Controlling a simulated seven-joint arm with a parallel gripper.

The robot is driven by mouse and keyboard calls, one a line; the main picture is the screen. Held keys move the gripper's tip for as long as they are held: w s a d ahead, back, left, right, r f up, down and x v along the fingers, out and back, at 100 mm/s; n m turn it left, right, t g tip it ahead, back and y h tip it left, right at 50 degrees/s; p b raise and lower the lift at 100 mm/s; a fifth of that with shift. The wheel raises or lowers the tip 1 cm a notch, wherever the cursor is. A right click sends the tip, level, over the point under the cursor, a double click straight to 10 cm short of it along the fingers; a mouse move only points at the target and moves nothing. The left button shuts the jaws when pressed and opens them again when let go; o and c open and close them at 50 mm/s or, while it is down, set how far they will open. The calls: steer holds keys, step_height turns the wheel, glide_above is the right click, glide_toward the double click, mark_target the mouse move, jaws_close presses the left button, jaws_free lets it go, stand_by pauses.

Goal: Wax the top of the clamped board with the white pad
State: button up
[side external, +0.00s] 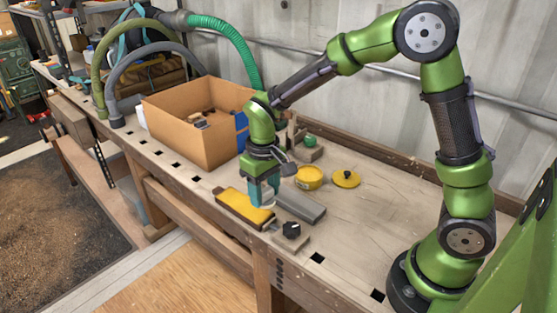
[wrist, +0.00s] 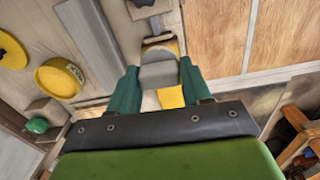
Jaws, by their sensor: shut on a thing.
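The board (side external: 240,205) lies along the front edge of the bench, with a yellow top and dark edges; it also shows in the wrist view (wrist: 171,97). A clamp with a black knob (side external: 291,230) is at its near right end. My gripper (side external: 262,190) points down over the right part of the board. Its teal fingers (wrist: 158,84) are shut on the pad (wrist: 158,75), which looks light grey. The pad is low over the board; I cannot tell whether it touches. The pad and fingers hide part of the board.
A grey bar (side external: 300,206) lies just behind the board. Behind it are a yellow tin (side external: 309,178) and a yellow lid (side external: 346,179) with a black knob. A cardboard box (side external: 185,135) stands to the left. The bench right of the lid is clear.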

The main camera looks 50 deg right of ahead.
steer(key=shift+r, duration=1.3)
